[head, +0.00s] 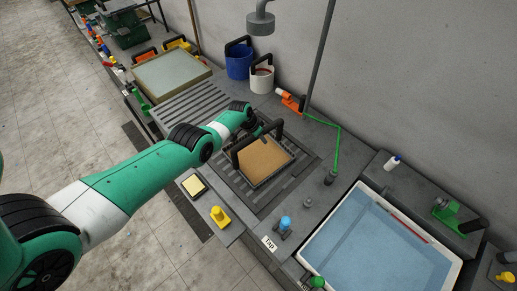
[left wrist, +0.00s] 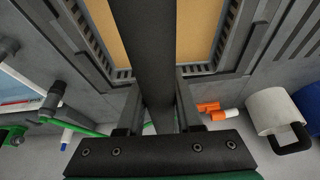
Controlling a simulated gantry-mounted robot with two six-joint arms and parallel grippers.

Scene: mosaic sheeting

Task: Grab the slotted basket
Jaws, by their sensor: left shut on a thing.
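The slotted basket (head: 284,169) sits in the recess of the grey counter, with a tan board (head: 263,160) lying in it and a black handle arching over it. My left gripper (head: 257,132) reaches over the basket from the left and is shut on the handle. In the left wrist view the dark handle bar (left wrist: 155,45) runs between the two fingers of the gripper (left wrist: 160,112). The slotted rim (left wrist: 122,73) and tan board show on both sides of the bar. My right gripper is not in view.
A water-filled white basin (head: 375,245) lies to the right. Blue (head: 238,62) and white (head: 261,80) buckets stand behind. A green pipe (head: 337,150) and orange-and-white fitting (head: 290,101) are near the back. A yellow knob (head: 220,217) and blue-topped tap (head: 284,225) stand at the front edge.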

